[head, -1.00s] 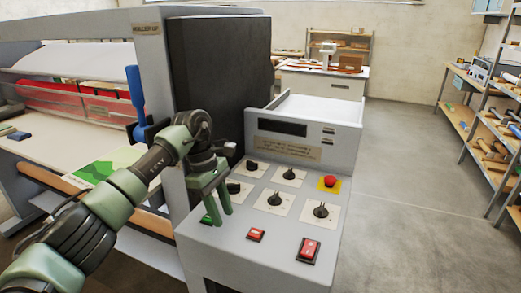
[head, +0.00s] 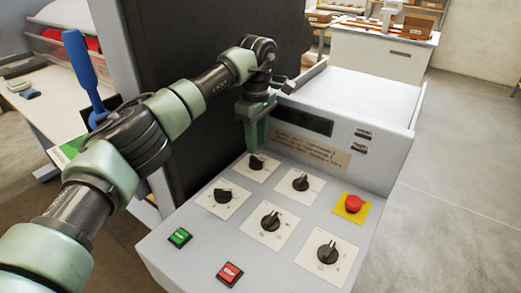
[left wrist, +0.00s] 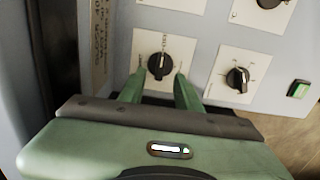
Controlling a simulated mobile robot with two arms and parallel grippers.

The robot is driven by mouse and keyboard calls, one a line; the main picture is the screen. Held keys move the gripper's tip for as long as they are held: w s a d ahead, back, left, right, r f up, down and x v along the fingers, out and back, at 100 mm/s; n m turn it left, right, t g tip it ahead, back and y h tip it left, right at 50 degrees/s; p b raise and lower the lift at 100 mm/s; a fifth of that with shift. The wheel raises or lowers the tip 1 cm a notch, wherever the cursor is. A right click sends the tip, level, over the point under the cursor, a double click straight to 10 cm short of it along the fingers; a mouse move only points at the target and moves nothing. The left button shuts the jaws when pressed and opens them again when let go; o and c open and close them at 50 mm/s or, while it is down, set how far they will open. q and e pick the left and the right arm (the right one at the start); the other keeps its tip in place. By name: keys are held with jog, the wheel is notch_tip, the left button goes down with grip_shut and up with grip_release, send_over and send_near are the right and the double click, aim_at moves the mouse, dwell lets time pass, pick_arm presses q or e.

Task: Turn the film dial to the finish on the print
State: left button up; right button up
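The control panel (head: 190,262) carries several black dials on white label plates; their lettering is too small to read, so I cannot tell which is the film dial. My left gripper (head: 254,148) points down at the back-left dial (head: 256,162). In the left wrist view, my left gripper (left wrist: 160,78) has its fingers apart on either side of that dial (left wrist: 160,66), with gaps showing beside the knob. The green print (head: 68,150) is partly visible at the left, mostly behind my arm. My right gripper is out of view.
Near the dials are a red emergency button (head: 353,203), a green switch (head: 179,238) and a red switch (head: 230,274). A dark display (head: 303,120) and a label plate stand behind them. Open floor lies to the right.

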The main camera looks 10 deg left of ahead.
aim_at(256, 158)
pick_arm(q)
notch_tip(256, 158, down, 4)
jog(key=shift+s+a+r+p, duration=0.1)
jog(key=shift+p, duration=0.4)
jog(key=shift+f, duration=0.65)
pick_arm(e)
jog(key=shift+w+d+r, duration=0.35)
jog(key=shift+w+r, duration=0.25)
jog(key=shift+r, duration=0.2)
pick_arm(q)
grip_shut()
